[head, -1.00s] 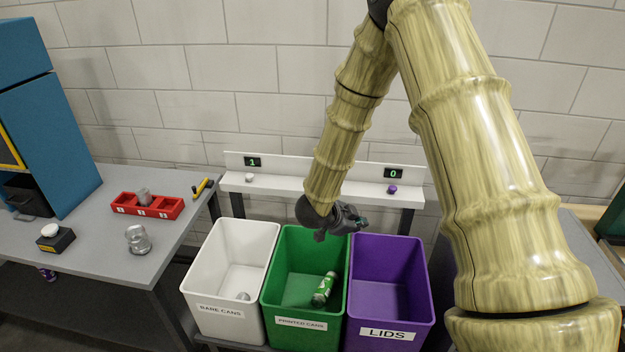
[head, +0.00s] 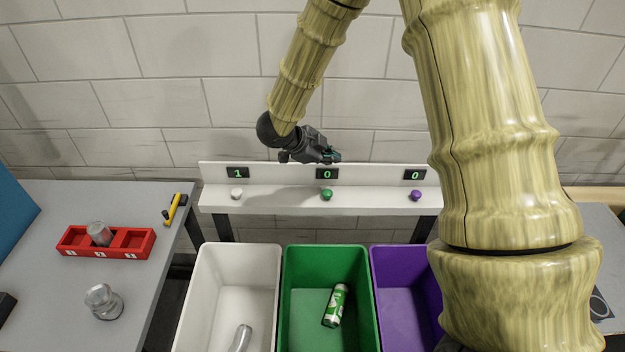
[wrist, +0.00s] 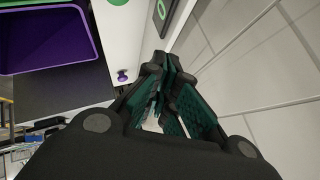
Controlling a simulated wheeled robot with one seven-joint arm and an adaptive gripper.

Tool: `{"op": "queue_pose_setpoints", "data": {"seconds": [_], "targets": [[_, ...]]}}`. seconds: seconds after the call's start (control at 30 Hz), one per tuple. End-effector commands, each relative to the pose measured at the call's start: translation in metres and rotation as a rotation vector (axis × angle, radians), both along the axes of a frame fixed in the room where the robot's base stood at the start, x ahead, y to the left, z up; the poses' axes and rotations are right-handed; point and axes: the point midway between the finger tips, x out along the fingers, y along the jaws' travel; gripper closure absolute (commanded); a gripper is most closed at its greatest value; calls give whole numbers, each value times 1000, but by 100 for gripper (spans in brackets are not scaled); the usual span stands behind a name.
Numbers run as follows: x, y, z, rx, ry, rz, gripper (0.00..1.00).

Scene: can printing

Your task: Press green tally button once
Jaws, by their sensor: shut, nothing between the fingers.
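The green tally button (head: 327,195) sits on the white shelf below the middle display (head: 327,173), which reads 0. In the wrist view a green button (wrist: 117,2) shows at the top edge, with part of a display (wrist: 161,10) beside it. My gripper (head: 334,157) is shut and empty. In the head view it appears above the middle display, near the shelf's back panel and apart from the green button. In the wrist view its fingers (wrist: 162,60) point toward the shelf.
The white button (head: 236,194) is under a display reading 1, the purple button (head: 416,195) under one reading 0. White (head: 192,300), green (head: 289,300) and purple (head: 385,300) bins stand below the shelf. A printed can (head: 335,305) lies in the green bin. The wall is close behind.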

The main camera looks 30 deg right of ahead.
Motion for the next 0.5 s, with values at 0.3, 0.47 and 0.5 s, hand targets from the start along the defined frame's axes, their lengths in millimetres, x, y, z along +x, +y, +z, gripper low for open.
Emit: {"op": "queue_pose_setpoints", "data": {"seconds": [0.3,0.47,0.5], "targets": [[-25,4,13,2,-23,5,100],[-19,2,5,1,-17,3,100],[-15,2,1,1,-13,3,100]]}}
